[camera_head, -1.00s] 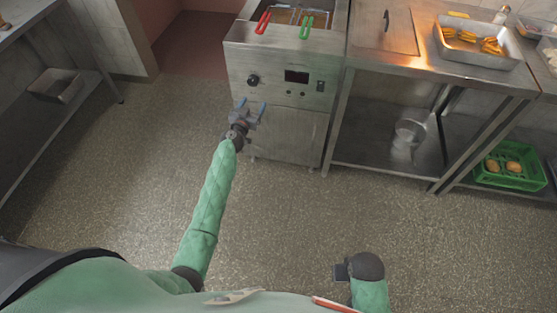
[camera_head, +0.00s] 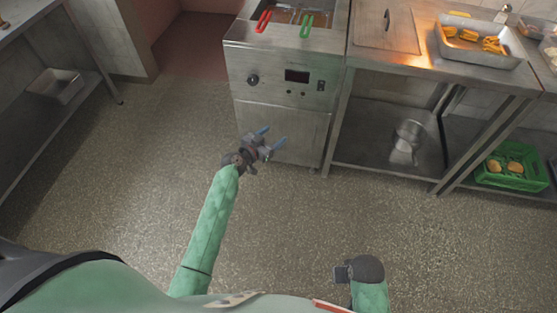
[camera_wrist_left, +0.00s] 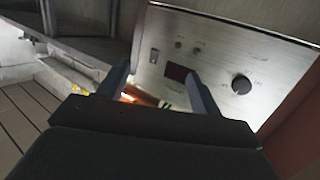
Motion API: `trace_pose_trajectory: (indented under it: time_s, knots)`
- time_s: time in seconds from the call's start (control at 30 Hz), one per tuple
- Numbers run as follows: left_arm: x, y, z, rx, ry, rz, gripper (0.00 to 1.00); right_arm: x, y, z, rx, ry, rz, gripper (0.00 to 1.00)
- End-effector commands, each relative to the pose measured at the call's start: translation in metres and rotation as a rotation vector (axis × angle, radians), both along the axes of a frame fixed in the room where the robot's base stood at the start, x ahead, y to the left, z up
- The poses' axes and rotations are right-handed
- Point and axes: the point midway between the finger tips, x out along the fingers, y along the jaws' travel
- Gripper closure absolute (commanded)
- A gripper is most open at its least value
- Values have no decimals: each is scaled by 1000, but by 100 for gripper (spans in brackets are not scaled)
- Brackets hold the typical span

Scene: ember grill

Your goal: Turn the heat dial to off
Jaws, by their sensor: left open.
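The heat dial (camera_head: 252,80) is a round black knob at the left of the steel fryer's (camera_head: 275,115) front panel, left of a dark display (camera_head: 297,76). My left gripper (camera_head: 274,139) is open and empty, in front of the cabinet door and lower than the dial in the head view. The dial (camera_wrist_left: 242,84) also shows in the left wrist view, to the right of the open fingers (camera_wrist_left: 160,85) and apart from them. Which way the dial points is too small to tell. My right gripper (camera_head: 341,273) is low at the right, its fingers not clear.
Red (camera_head: 263,21) and green (camera_head: 307,26) basket handles stick out over the fryer's front top edge. A steel counter (camera_head: 430,62) with a food tray stands to the right. The floor (camera_head: 120,190) in front is clear.

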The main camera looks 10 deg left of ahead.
Motion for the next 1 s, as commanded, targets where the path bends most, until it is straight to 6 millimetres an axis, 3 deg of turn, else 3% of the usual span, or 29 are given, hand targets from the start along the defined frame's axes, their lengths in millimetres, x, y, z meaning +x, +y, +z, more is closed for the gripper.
trace_pose_trajectory:
  time_s: [0.5,0.7,1.0]
  knots:
    - [-67,-33,-19,43,144,-122,35,0,0,-8,0,0,0,100]
    - [-79,-37,-22,51,173,-138,35,0,0,-8,0,0,0,100]
    - [-81,-38,-22,52,178,-140,35,0,0,-8,0,0,0,100]
